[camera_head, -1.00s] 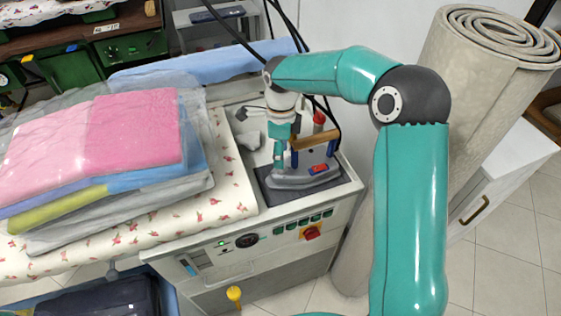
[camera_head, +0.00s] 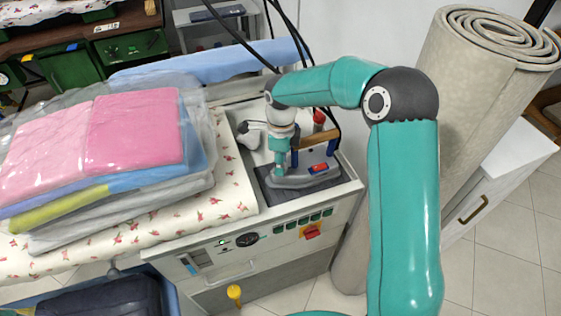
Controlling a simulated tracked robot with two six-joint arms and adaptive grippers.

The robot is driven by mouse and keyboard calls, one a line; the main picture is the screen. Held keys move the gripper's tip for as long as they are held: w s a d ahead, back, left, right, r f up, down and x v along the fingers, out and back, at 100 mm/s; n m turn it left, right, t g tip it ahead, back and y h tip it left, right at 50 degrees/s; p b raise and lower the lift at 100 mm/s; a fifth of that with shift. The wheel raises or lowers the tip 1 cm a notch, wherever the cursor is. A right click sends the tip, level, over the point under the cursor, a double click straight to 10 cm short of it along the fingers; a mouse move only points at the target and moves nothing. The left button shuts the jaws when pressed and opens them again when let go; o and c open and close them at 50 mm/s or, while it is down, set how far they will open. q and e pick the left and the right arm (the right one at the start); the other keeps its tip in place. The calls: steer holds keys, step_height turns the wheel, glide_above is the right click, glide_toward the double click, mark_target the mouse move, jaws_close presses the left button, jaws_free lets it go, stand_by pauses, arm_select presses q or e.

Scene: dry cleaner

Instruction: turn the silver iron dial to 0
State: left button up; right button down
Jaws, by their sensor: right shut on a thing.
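The silver iron (camera_head: 308,178) with a wooden handle on blue posts (camera_head: 318,140) and a red part on its body stands on a dark pad (camera_head: 335,180) at the right end of the ironing station. My right gripper (camera_head: 280,168) points down at the iron's left part, beside the handle. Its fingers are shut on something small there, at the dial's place. The dial itself and its numbers are hidden by the gripper, so its setting cannot be read. My left gripper is not in view.
Wrapped folded clothes (camera_head: 95,145) lie on the flowered board (camera_head: 225,195) left of the iron. A red-topped bottle (camera_head: 318,121) and black cables stand behind it. The station's front panel (camera_head: 270,238) has a red switch. A rolled carpet (camera_head: 470,110) stands at the right.

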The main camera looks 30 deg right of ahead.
steer(key=shift+n, duration=0.4)
steer(key=shift+n+b, duration=0.55)
steer(key=shift+n, duration=0.25)
steer(key=n, duration=0.2)
steer(key=shift+n+b, duration=0.3)
steer(key=shift+b, duration=0.1)
steer(key=n+b, duration=0.1)
steer(key=n, duration=0.4)
steer(key=shift+r+n+h, duration=0.1)
steer(key=shift+n+h, duration=0.2)
steer(key=shift+n, duration=0.1)
steer(key=c, duration=0.8)
jaws_free()
steer(key=shift+c, duration=0.2)
